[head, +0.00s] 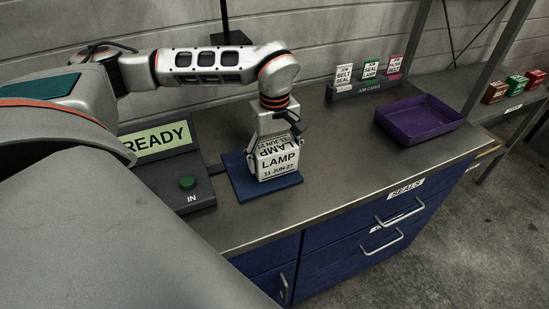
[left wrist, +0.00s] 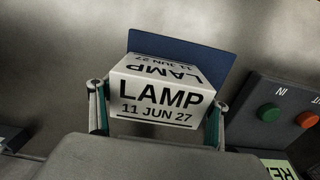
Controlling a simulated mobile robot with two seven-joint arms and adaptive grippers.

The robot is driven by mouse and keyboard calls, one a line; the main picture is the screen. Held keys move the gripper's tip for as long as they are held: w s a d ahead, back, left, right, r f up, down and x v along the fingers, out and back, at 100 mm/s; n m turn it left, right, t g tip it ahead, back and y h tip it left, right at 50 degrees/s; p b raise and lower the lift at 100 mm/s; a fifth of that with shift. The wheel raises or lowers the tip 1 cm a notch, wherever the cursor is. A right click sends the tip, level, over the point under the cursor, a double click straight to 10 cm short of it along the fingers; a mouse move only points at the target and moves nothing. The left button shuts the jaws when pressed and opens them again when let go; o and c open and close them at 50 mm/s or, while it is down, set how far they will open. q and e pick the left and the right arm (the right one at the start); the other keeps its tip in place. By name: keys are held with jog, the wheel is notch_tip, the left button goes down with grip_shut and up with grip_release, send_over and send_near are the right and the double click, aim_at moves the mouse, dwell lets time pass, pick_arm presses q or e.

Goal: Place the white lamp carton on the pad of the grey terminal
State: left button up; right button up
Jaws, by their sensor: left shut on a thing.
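The white lamp carton (head: 278,163), printed "LAMP 11 JUN 27", is upright in my left gripper (head: 274,150). The gripper is shut on it, one finger on each side, and the carton also shows in the left wrist view (left wrist: 160,98). The blue pad (head: 247,187) lies directly under the carton in the head view; I cannot tell whether the carton touches it. The pad shows behind the carton in the left wrist view (left wrist: 200,55). The grey terminal (head: 168,172), left of the pad, has a "READY" screen and a green button marked IN. My right gripper is not in view.
A purple tray (head: 440,132) stands on the right of the counter. A holder (head: 368,88) with several job cards stands at the back by the wall. Small cartons (head: 516,82) sit on a shelf at far right. The counter (head: 325,165) between pad and tray is clear.

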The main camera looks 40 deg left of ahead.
pick_arm(q)
jog(key=shift+f, duration=0.1)
jog(key=o, duration=1.2)
notch_tip(320, 180, up, 12)
jog(key=shift+r+p, duration=0.1)
jog(key=shift+p, duration=0.3)
